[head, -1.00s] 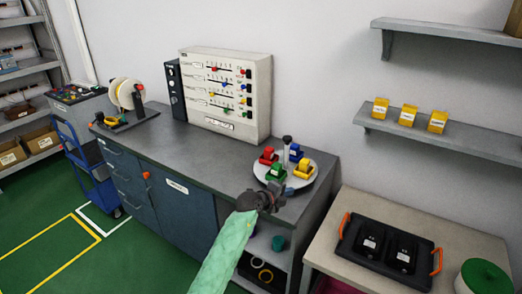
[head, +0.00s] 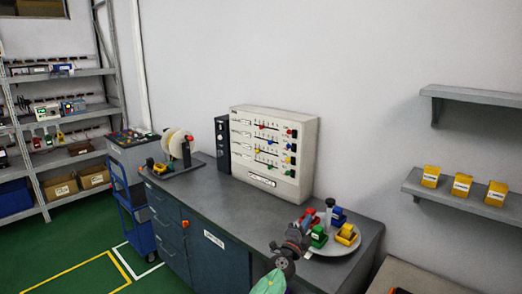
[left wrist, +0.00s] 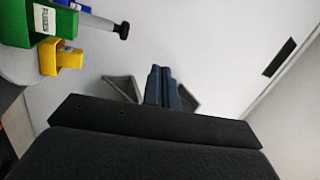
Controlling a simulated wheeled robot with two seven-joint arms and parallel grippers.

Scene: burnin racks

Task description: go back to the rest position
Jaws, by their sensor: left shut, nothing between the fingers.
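My left gripper (head: 303,232) is shut and empty, at the left side of a round pale turntable (head: 322,251) on the grey bench. It partly overlaps the turntable in the head view, so I cannot tell the exact gap. In the left wrist view its closed fingers (left wrist: 160,86) point toward the pale wall with nothing between them. My right gripper is not in view.
A white panel with coloured sliders (head: 272,150) stands at the back of the bench (head: 215,200). A spool (head: 178,145) is at its left end. A wall shelf with yellow boxes (head: 461,185) is at right. A blue cart (head: 135,215) and shelving stand left.

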